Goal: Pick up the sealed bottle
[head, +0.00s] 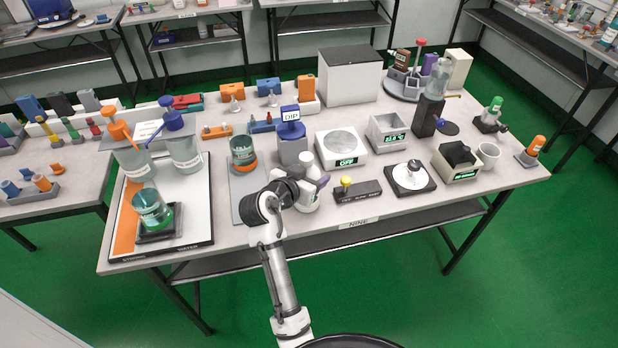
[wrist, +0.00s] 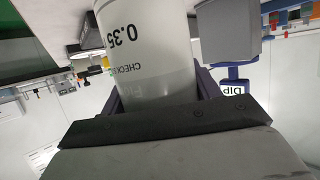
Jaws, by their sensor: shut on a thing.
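The sealed bottle (head: 307,201) is white and stands roughly upright at the front middle of the table, partly hidden by my gripper. In the wrist view the bottle (wrist: 150,45) is pale and translucent, with dark print reading "0.35" and "CHECK". My gripper (head: 310,184) reaches in from the front, and its dark purple fingers lie on either side of the bottle's body. In the wrist view my gripper (wrist: 160,92) is shut on the bottle. I cannot tell whether the bottle's base touches the table.
A grey block with a blue DIP sign (head: 291,115) stands just behind the bottle. A beaker with an orange band (head: 244,153) is to the left. A dark bar with a yellow knob (head: 358,191) and a white OFF plate (head: 341,147) are to the right.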

